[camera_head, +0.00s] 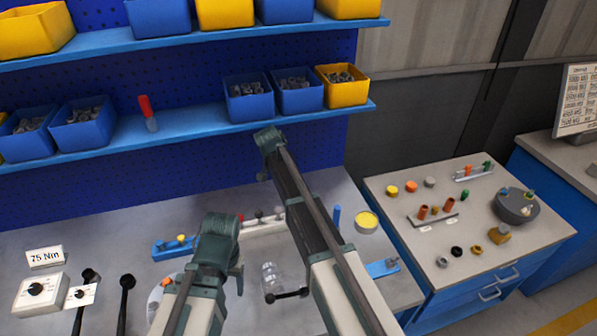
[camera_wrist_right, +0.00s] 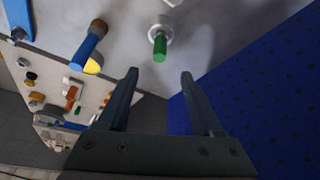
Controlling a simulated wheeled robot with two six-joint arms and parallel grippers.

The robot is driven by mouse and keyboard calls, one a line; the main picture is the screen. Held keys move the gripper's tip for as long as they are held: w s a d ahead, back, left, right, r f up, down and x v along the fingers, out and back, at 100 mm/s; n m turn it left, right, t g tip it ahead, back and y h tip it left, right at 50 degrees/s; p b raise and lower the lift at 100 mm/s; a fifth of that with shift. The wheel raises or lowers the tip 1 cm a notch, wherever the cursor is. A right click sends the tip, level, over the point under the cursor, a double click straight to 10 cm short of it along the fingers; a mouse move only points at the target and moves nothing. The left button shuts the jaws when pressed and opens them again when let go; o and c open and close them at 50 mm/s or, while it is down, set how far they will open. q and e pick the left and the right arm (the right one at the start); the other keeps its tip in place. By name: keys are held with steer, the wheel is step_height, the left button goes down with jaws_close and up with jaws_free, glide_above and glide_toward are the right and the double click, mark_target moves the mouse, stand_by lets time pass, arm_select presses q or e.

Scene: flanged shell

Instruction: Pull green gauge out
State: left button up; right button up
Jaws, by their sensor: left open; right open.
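The green gauge (camera_wrist_right: 160,48) shows in the right wrist view as a short green cylinder in a pale round collar (camera_wrist_right: 162,27). My right gripper (camera_wrist_right: 159,75) is open and empty. Its two fingertips stand apart on either side of the gauge's line, and the gauge shows just beyond them, not between them. In the head view I cannot make out the gauge or the right fingers; my right arm covers that part of the bench. My left gripper (camera_head: 238,279) is low over the bench in the head view, its fingers mostly hidden by its own wrist.
A blue-handled tool (camera_wrist_right: 89,50) stands close to the gauge; a yellow-topped round pot (camera_head: 366,222) is on the bench. A blue pegboard wall (camera_wrist_right: 245,90) rises beside the right gripper. Shelves with bins (camera_head: 248,98) hang above. A side table (camera_head: 400,205) holds small parts.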

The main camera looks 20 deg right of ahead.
arm_select(q)
step_height(320, 180, down, 13)
steer(key=b, duration=1.3)
arm_select(e)
steer(key=x, duration=1.3)
steer(key=shift+f, duration=0.4)
arm_select(q)
steer(key=shift+r, duration=0.1)
arm_select(e)
jaws_close()
arm_select(q)
steer(key=shift+r, duration=0.1)
arm_select(e)
steer(key=shift+r, duration=0.1)
arm_select(q)
step_height(320, 180, up, 7)
steer(key=p, duration=0.7)
arm_select(e)
steer(key=shift+r, duration=3.45)
